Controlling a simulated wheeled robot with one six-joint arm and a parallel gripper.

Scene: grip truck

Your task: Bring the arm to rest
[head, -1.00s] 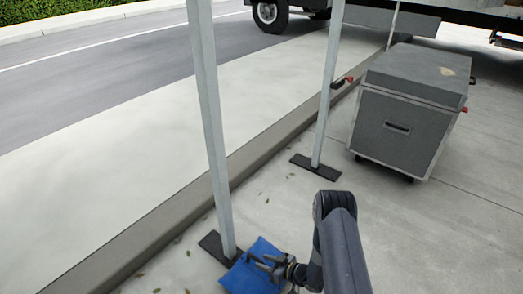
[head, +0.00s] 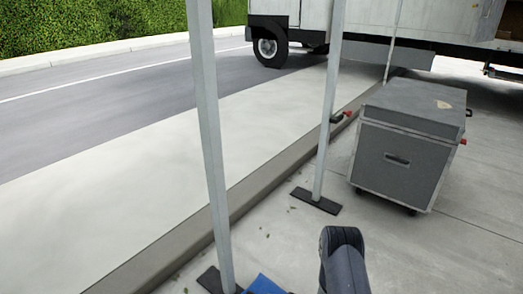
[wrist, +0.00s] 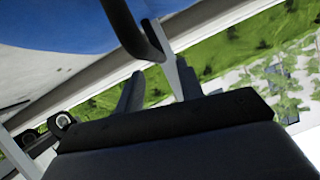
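My gripper (wrist: 158,70) shows in the wrist view with its two dark fingers standing apart. A dark curved strap or bar (wrist: 128,25) passes close to the fingertips; I cannot tell whether it touches them. A blue bag-like thing (wrist: 60,28) fills the upper left of the wrist view. In the head view only the top of a blue thing (head: 264,285) shows at the bottom edge, beside the near pole's foot. In the head view my arm shows at bottom centre, and my gripper is below the frame.
A near grey pole (head: 211,150) and a farther pole (head: 329,110) stand on dark flat feet beside the kerb (head: 240,200). A grey wheeled case (head: 400,160) stands at right. A truck (head: 370,25) is behind. Open pavement (head: 470,240) lies at lower right.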

